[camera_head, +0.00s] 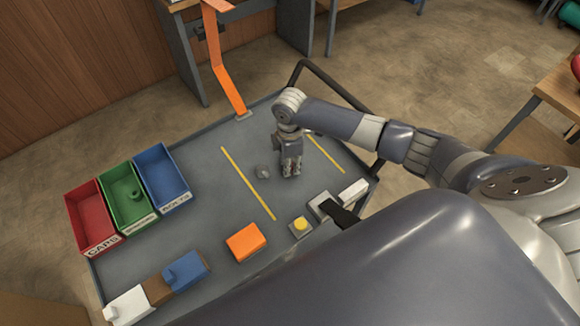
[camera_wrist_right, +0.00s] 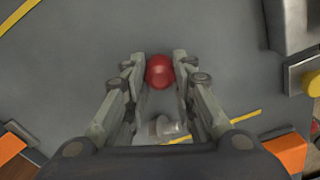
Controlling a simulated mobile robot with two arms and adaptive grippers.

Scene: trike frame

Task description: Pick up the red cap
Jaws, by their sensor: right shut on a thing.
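The red cap (camera_wrist_right: 160,72) is round and sits between the fingertips of my right gripper (camera_wrist_right: 160,75) in the right wrist view. The fingers press on it from both sides. In the head view my right gripper (camera_head: 291,170) points down over the grey table, between two yellow lines. The cap cannot be made out there, hidden by the fingers. How high it is above the table I cannot tell. My left gripper is not in view.
A small grey part (camera_head: 263,171) lies beside the right gripper. Red (camera_head: 91,218), green (camera_head: 125,195) and blue (camera_head: 162,178) bins stand at the left. An orange block (camera_head: 246,242) and a yellow button (camera_head: 301,224) are near the front. An orange post (camera_head: 228,88) rises behind.

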